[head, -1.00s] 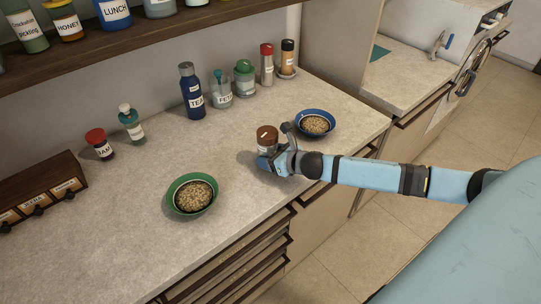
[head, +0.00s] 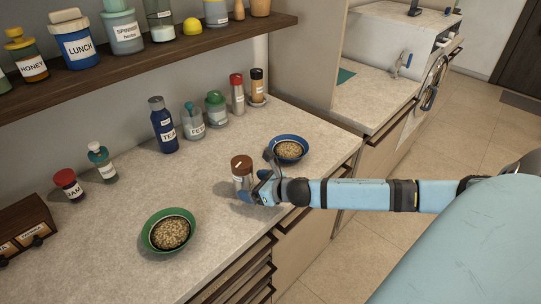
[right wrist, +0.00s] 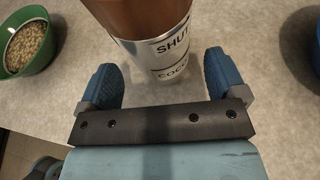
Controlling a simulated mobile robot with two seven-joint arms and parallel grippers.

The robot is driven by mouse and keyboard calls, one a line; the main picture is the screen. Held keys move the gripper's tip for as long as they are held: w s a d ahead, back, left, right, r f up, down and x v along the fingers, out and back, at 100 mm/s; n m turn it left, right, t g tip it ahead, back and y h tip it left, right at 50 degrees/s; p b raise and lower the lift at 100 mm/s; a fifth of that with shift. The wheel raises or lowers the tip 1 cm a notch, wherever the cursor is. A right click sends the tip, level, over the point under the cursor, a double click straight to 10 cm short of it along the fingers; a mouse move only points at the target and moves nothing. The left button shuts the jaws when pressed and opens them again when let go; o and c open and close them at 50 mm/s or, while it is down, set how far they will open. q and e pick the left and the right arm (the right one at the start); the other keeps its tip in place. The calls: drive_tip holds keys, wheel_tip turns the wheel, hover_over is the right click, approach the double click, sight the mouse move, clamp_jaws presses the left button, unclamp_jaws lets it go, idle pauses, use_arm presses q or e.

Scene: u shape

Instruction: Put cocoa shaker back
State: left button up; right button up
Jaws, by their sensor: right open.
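The cocoa shaker (head: 241,174) is a small clear-and-silver jar with a brown lid, standing upright on the counter between the green bowl and the blue bowl. In the right wrist view the shaker (right wrist: 170,52) shows a label reading "SHUT" and "COCO", partly cut off. My right gripper (head: 258,188) is at the shaker's near side. In the right wrist view the open gripper (right wrist: 164,80) has one blue finger on each side of the shaker's lower part, with gaps visible. My left gripper is not in view.
A green bowl (head: 147,239) of grain stands to the left and a blue bowl (head: 305,147) to the right. Behind them stand a tea bottle (head: 163,128), glass jars and two shakers. A wooden shelf (head: 150,57) with jars hangs above. The counter's left-middle is clear.

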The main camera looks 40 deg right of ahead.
drive_tip(key=v, duration=0.9)
drive_tip(key=shift+b, duration=0.4)
drive_tip(key=shift+f, duration=0.1)
drive_tip(key=shift+s+a+f+m, duration=0.1)
drive_tip(key=shift+a+m, duration=0.15)
drive_tip(key=shift+m, duration=0.25)
drive_tip(key=s+a+f+n+g+h, duration=0.1)
drive_tip(key=s+a+n+g, duration=0.25)
drive_tip(key=s+n, duration=0.6)
drive_tip(key=s+a+f+n+g+h, duration=0.1)
drive_tip(key=s+a+n+g, duration=0.3)
drive_tip(key=n, duration=1)
drive_tip(key=s+a+f+n+g+h, duration=0.1)
drive_tip(key=s+a+n+g, duration=0.1)
drive_tip(key=s+a+n, duration=0.75)
drive_tip(key=w+a+f+n+t+y+p, duration=0.2)
drive_tip(key=w+f+n+t+p, duration=0.1)
drive_tip(key=w+f+t+p, duration=0.3)
drive_tip(key=shift+w+a+f+n+t+y, duration=0.3)
drive_tip(key=shift+w+a+f+n+t, duration=0.1)
drive_tip(key=shift+w+f+t, duration=0.5)
